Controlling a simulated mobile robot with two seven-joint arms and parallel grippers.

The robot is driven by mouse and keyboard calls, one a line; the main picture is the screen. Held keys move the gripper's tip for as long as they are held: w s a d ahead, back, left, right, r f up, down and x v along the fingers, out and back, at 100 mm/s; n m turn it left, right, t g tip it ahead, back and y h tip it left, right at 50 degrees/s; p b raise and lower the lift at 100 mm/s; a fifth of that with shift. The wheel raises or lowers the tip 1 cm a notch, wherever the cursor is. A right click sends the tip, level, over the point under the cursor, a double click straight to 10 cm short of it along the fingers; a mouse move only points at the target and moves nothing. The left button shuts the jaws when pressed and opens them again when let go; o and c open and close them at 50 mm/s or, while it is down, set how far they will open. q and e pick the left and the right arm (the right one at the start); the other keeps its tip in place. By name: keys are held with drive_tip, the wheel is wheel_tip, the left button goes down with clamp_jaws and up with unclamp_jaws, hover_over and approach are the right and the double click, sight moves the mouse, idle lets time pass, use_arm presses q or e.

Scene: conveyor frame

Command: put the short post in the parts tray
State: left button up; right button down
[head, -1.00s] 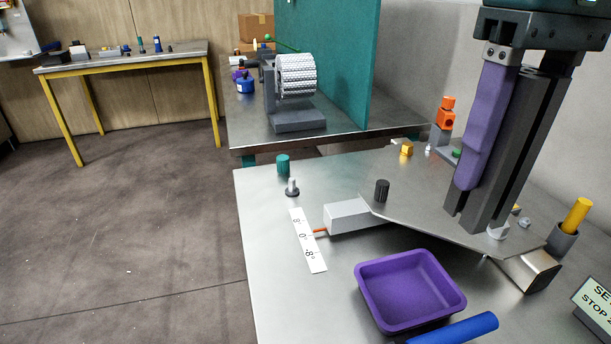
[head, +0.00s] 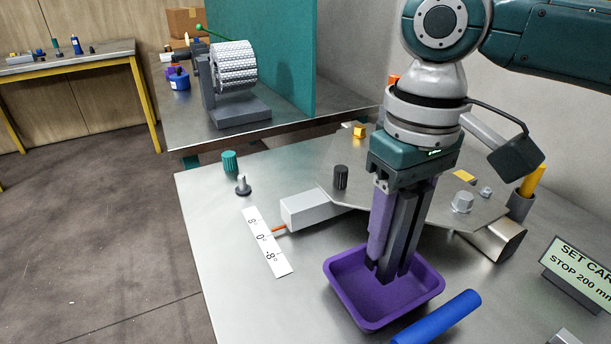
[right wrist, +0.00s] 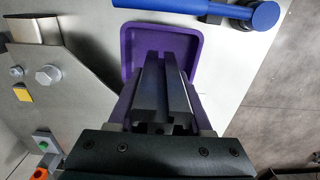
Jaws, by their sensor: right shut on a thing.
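My right gripper (head: 388,245) points down over the purple parts tray (head: 347,302) in the head view. It is shut on the short post (head: 404,228), a dark grey slotted bar held upright beside the purple finger. The post's lower end overlaps the tray's inside; I cannot tell whether it touches the floor of it. In the right wrist view the post (right wrist: 163,90) runs away from the jaws toward the tray (right wrist: 127,45). The bar and finger hide part of the tray's back wall. My left gripper is not in view.
A blue cylinder (head: 440,318) lies just in front of the tray. A metal plate with a black knob (head: 340,177) and bolts lies behind. A yellow-topped holder (head: 530,185) and a sign (head: 580,268) stand at right. The bench left of the white scale (head: 267,243) is clear.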

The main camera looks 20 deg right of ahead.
sight(389, 256)
wheel_tip(389, 256, down, 4)
drive_tip(key=shift+r+b, duration=0.1)
drive_tip(key=shift+b, duration=0.45)
drive_tip(key=shift+f, duration=0.2)
drive_tip(key=shift+f, duration=0.15)
drive_tip(key=shift+c, duration=1.6)
unclamp_jaws()
wheel_tip(389, 256, up, 11)
drive_tip(key=p, duration=0.2)
drive_tip(key=shift+p, duration=0.4)
drive_tip(key=shift+r, duration=0.65)
